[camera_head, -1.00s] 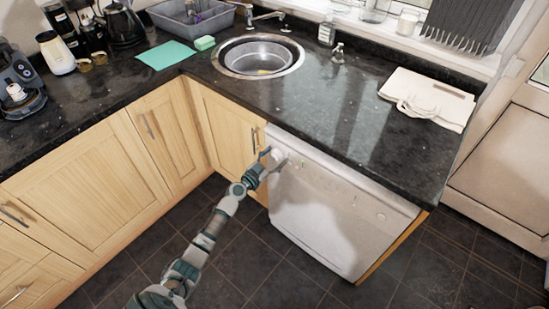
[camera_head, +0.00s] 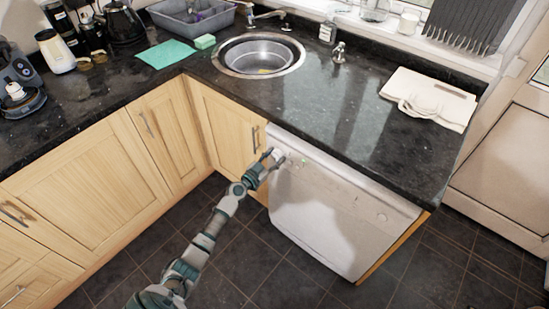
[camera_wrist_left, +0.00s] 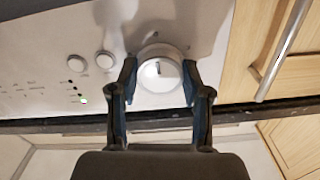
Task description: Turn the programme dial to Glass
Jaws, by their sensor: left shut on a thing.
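The white dishwasher (camera_head: 335,205) stands under the black worktop. Its round white programme dial (camera_wrist_left: 160,72) shows in the left wrist view, with a short dark mark near its middle. My left gripper (camera_head: 274,157) is at the upper left of the dishwasher front. In the left wrist view the two fingers of my left gripper (camera_wrist_left: 160,84) are on either side of the dial and shut on it. Any programme names around the dial are too small to read. My right gripper is in neither view.
Two round buttons (camera_wrist_left: 90,62) and a lit green light (camera_wrist_left: 84,100) are beside the dial on the panel. A cupboard door with a metal handle (camera_head: 254,139) is close to the left of my gripper. The floor (camera_head: 240,255) before the dishwasher is clear.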

